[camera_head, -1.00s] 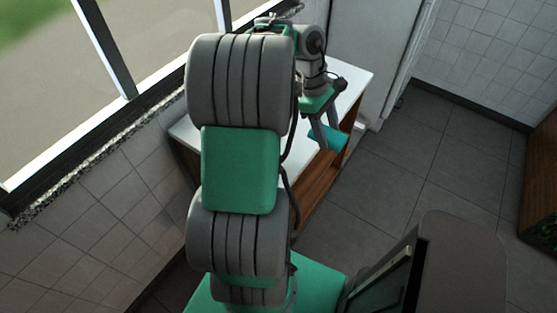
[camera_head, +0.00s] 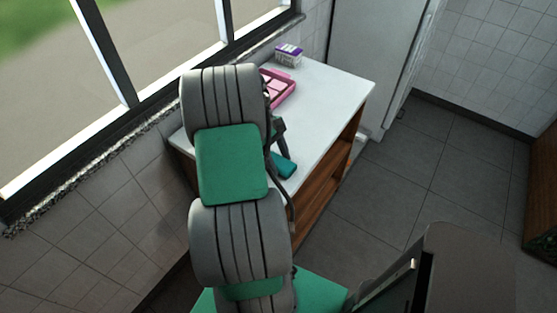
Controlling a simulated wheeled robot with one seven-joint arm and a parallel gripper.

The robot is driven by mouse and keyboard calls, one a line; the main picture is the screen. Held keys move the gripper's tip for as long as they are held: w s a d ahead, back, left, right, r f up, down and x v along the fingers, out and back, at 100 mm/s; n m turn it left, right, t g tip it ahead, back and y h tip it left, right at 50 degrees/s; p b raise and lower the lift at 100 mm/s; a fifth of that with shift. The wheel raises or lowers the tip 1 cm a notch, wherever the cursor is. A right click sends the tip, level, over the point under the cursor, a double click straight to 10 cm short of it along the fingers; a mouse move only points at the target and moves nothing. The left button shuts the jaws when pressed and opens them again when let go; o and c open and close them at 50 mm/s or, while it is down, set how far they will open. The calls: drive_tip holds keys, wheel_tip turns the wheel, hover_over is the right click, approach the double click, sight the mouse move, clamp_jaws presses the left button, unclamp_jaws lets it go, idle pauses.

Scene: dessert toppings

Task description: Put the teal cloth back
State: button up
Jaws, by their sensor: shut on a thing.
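The teal cloth (camera_head: 285,166) shows as a small folded-looking piece just right of my arm, over the front part of the white counter top. My gripper (camera_head: 283,150) is mostly hidden behind my own arm; only a dark finger part shows, and it is shut on the teal cloth. I cannot tell whether the cloth touches the counter or hangs a little above it.
The white counter (camera_head: 335,95) has a pink tray (camera_head: 284,92) and a purple-and-white box (camera_head: 289,55) at its back, by the window. Its right part is clear. A pale fridge-like cabinet (camera_head: 375,55) stands behind. My arm hides the counter's left part.

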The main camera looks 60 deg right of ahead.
drive_tip(key=o, duration=1.2)
drive_tip(key=a+p+v, duration=0.1)
drive_tip(key=p+v, duration=0.2)
drive_tip(key=v, duration=0.9)
drive_tip(key=w+a+r+t+h, duration=0.2)
drive_tip(key=w+a+r, duration=0.25)
drive_tip(key=w, duration=0.25)
drive_tip(key=w+a+r+n+t+h, duration=0.1)
drive_tip(key=w+a+r+t, duration=0.15)
drive_tip(key=a, duration=0.55)
drive_tip(key=w+a+r+n+t, duration=0.1)
drive_tip(key=w+a, duration=0.3)
drive_tip(key=a, duration=0.5)
drive_tip(key=a+t, duration=0.1)
drive_tip(key=a, duration=0.4)
drive_tip(key=s+a+t+y, duration=0.1)
drive_tip(key=a, duration=0.4)
drive_tip(key=s+a+f+t+y, duration=0.1)
drive_tip(key=a, duration=0.5)
drive_tip(key=shift+s, duration=0.2)
